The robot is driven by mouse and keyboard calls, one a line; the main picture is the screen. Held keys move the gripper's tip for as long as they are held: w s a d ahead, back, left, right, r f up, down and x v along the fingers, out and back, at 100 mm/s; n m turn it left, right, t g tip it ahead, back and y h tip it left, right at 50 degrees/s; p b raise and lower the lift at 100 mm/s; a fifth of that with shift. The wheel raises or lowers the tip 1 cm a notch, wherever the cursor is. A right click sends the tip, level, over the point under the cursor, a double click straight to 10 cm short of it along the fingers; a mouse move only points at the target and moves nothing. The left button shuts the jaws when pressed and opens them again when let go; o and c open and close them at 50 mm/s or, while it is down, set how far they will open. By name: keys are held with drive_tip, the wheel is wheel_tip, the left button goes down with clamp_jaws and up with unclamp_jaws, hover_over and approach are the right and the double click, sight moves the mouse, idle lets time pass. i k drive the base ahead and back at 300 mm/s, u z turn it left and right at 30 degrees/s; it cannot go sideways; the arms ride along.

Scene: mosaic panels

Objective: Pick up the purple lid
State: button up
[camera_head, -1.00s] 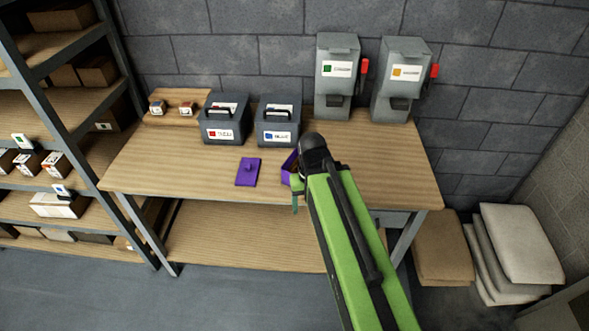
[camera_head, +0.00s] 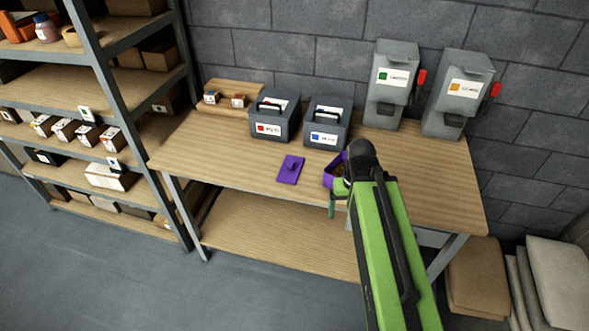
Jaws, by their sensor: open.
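The purple lid (camera_head: 290,170) lies flat on the wooden workbench (camera_head: 230,165), near its front edge, with a small knob on top. A purple open box (camera_head: 334,168) with brownish contents stands to the right of the lid, partly hidden by my arm. My gripper (camera_head: 334,205) shows only in part, as a green finger below the end of my arm at the bench's front edge. It is to the right of the lid and apart from it. It is open, and I see nothing held in it.
Two grey boxes with handles, one with a red label (camera_head: 272,120) and one with a blue label (camera_head: 325,125), stand behind the lid. A loaded shelf (camera_head: 120,85) is at left. The bench left of the lid is clear.

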sight(289, 172)
drive_tip(key=u, duration=1.15)
drive_tip(key=i, duration=0.9)
drive_tip(key=u, duration=0.7)
